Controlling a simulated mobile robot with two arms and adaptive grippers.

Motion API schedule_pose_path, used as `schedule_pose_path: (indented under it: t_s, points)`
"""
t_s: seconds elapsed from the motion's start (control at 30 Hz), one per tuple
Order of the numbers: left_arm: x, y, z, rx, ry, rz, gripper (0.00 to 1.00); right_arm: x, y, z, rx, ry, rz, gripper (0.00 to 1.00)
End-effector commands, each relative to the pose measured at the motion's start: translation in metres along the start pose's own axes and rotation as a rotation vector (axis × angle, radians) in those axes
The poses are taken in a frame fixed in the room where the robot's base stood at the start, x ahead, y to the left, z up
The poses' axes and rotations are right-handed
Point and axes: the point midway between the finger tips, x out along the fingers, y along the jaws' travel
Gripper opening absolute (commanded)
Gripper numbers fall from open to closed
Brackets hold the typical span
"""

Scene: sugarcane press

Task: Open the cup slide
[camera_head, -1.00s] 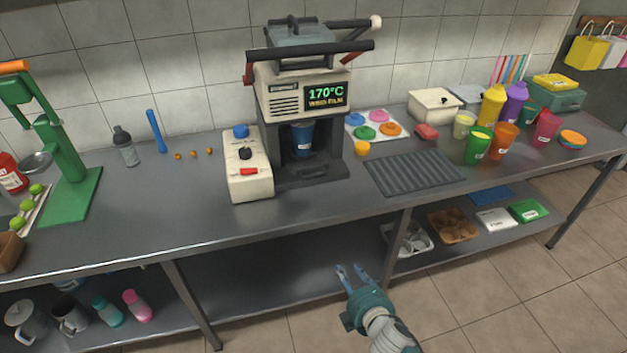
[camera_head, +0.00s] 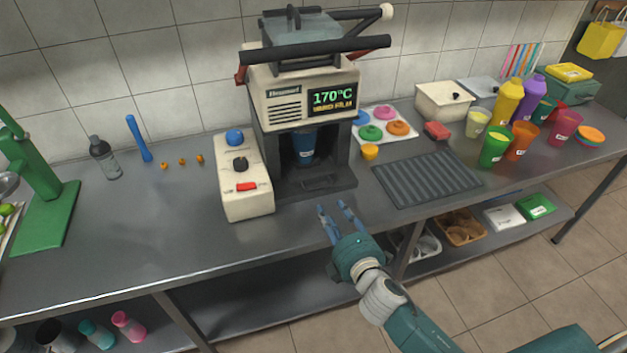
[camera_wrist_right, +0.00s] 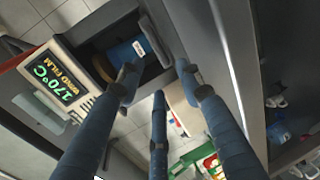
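The sealing machine (camera_head: 300,85) stands on the counter with its screen reading 170°C. A blue cup (camera_head: 304,148) sits in its dark lower opening. The cup slide (camera_head: 320,183) is the dark tray at the base under the cup; it looks pushed in. My right gripper (camera_head: 333,206) is open and empty, at the counter's front edge, just in front of the slide and apart from it. In the right wrist view, the spread fingers (camera_wrist_right: 158,80) point toward the machine opening with the blue cup (camera_wrist_right: 127,50). My left gripper is not in view.
A cream control box (camera_head: 243,178) with a blue knob and red switch stands left of the opening. A ribbed dark mat (camera_head: 427,178) and a yellow-orange small cup (camera_head: 369,152) lie to the right.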

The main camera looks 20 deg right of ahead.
Motion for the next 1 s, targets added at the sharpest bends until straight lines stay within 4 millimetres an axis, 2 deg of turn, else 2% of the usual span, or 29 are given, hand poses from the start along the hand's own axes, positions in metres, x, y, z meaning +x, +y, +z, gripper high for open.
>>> schedule_pose_path:
  t_s: [0.2,0.37,0.7,0.83,1.0]
  points:
    - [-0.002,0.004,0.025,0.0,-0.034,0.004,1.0,0.003,0.0,0.0,0.001,0.0,-0.001,0.36]
    - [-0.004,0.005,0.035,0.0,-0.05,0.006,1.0,0.021,0.001,0.0,0.001,-0.002,0.001,0.36]
    - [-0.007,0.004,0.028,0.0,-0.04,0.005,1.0,0.084,0.001,0.0,0.003,0.0,0.0,0.36]
    - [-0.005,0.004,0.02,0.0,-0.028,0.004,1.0,0.099,-0.001,0.0,0.001,-0.001,-0.001,0.36]
    - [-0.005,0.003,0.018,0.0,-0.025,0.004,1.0,0.108,-0.001,0.0,0.001,0.0,-0.001,0.36]
